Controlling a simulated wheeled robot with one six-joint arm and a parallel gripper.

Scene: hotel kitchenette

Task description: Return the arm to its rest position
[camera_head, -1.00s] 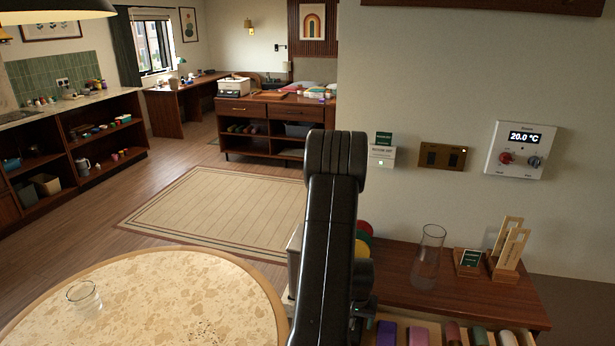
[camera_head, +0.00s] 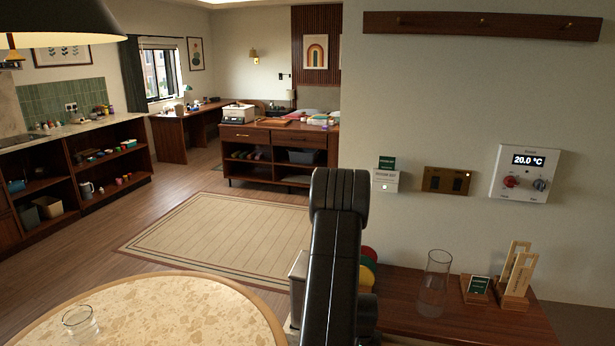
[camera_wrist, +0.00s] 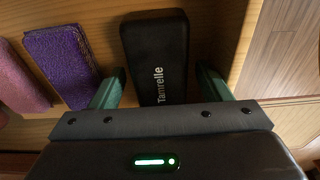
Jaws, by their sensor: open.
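My arm (camera_head: 335,255) rises in the middle of the head view, bent at its top, and hides part of the wooden sideboard. My gripper (camera_wrist: 160,82) shows in the wrist view, with its two green fingers spread apart. A black case (camera_wrist: 156,55) marked "Tamrelle" lies between the fingers in the picture, with a gap on both sides. The case lies in a light wooden drawer (camera_wrist: 212,28). My gripper is out of sight in the head view.
A purple case (camera_wrist: 62,62) and a pink case (camera_wrist: 18,75) lie left of the black one. A glass vase (camera_head: 434,284) and wooden holders (camera_head: 517,272) stand on the sideboard (camera_head: 395,290). A round table (camera_head: 185,300) with a glass (camera_head: 80,322) is at lower left.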

